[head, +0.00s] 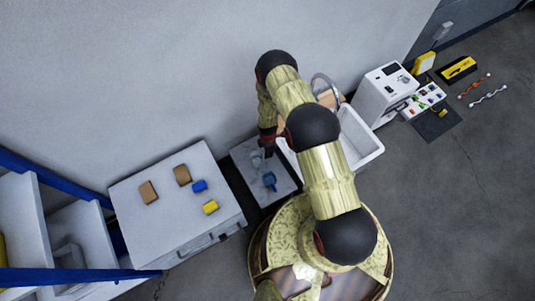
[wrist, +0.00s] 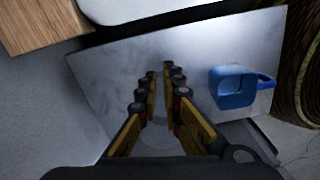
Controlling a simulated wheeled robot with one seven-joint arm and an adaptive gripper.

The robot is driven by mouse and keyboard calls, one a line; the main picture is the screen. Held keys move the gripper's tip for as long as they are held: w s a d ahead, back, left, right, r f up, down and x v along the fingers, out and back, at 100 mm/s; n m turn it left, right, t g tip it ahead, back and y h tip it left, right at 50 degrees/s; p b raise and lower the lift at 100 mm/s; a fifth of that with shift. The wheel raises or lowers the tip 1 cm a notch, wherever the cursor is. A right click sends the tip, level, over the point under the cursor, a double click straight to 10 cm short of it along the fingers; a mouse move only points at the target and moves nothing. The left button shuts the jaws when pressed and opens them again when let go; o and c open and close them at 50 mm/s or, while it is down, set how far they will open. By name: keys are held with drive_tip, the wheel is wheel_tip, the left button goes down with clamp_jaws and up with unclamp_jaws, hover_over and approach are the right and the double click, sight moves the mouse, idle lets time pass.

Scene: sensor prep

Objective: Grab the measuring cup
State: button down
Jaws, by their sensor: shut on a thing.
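My gripper (wrist: 161,76) points down over a grey metal tabletop (wrist: 115,75), with its two yellow-and-black fingers around a pale grey, cup-like thing, which I take for the measuring cup (wrist: 157,137). My gripper is shut on it. The cup is partly hidden by the fingers and the gripper body in the wrist view. In the head view the grey cup (head: 257,158) shows just below my gripper (head: 267,148); I cannot tell whether it touches the tabletop. A blue cup-like thing with a handle (wrist: 234,88) stands apart, to the right of the fingers.
A white sink (head: 360,140) lies right of the metal table. A white machine (head: 385,92) stands beyond it. A wall rises behind.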

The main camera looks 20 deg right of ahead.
drive_tip(key=shift+r, duration=0.55)
drive_tip(key=s+d+r+p, duration=0.5)
drive_tip(key=s+d+r, duration=0.4)
drive_tip(key=d+r, duration=0.1)
drive_tip(key=shift+s+r, duration=0.3)
idle(0.3)
drive_tip(key=shift+r, duration=0.1)
idle(0.5)
